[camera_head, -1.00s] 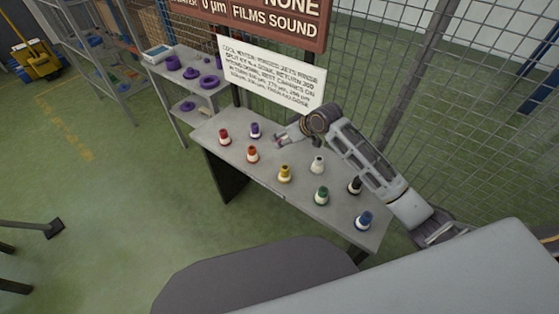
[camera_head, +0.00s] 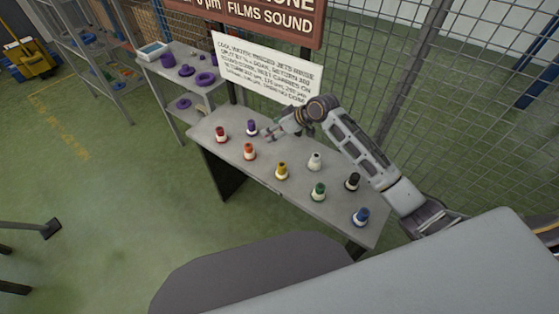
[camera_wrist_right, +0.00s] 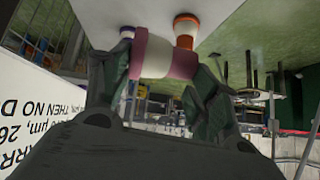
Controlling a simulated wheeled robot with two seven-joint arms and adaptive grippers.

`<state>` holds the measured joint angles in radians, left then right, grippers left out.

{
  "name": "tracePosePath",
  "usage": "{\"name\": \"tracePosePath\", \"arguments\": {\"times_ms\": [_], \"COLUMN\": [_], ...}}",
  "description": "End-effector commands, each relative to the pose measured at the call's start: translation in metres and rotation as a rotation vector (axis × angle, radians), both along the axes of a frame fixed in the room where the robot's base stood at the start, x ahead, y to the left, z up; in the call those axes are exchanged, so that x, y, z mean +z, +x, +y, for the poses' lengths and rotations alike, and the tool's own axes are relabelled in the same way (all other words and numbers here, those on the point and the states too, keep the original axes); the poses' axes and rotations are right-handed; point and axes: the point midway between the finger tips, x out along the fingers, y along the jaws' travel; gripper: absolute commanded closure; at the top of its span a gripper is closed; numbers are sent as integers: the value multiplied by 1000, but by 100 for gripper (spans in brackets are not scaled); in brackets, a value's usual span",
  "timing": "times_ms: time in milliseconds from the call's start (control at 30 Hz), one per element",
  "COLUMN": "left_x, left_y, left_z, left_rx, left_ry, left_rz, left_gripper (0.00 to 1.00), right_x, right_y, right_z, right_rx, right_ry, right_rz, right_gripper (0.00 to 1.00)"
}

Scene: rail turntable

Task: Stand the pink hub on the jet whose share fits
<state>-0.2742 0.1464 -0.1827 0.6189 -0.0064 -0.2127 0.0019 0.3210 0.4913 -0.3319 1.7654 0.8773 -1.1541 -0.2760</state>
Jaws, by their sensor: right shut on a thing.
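My right gripper (camera_head: 271,133) is over the far left part of the grey table (camera_head: 222,160). In the wrist view its fingers (camera_wrist_right: 160,80) are shut on the pink hub (camera_wrist_right: 156,54), a short piece with pink ends and a pale middle, lying sideways. The gripper is just right of the purple jet (camera_head: 252,128). Other jets on the table are red (camera_head: 221,132), orange (camera_head: 249,152), yellow (camera_head: 282,171), white (camera_head: 314,161), green (camera_head: 318,192), black (camera_head: 352,181) and blue (camera_head: 361,217). An orange-and-white jet (camera_wrist_right: 186,30) shows behind the hub. My left gripper is out of view.
A white notice (camera_head: 265,70) and a brown sign (camera_head: 255,18) stand behind the table; the notice's small text is hard to read. A shelf (camera_head: 207,75) with purple parts stands at the left. A mesh fence (camera_head: 400,100) runs behind my right arm.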

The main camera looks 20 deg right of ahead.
Motion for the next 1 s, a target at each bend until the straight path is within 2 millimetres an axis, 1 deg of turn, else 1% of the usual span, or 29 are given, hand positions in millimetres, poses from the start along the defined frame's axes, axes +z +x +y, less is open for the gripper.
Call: {"name": "tracePosePath", "arguments": {"times_ms": [167,267,367,700,833,1000], "left_x": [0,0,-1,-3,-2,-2], "left_y": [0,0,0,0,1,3], "left_z": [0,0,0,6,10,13], "left_rx": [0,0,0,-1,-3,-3], "left_ry": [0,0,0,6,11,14], "left_rz": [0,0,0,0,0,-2], "left_gripper": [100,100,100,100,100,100], "right_x": [1,-2,-10,-53,-61,-62], "right_y": [0,0,0,0,0,0], "right_z": [0,0,0,0,0,0], "right_rx": [-1,0,0,-1,-1,-1], "right_ry": [1,1,1,1,1,1], "right_rz": [-2,-1,1,1,-1,-2], "right_gripper": [80,80,80,80,80,80]}}
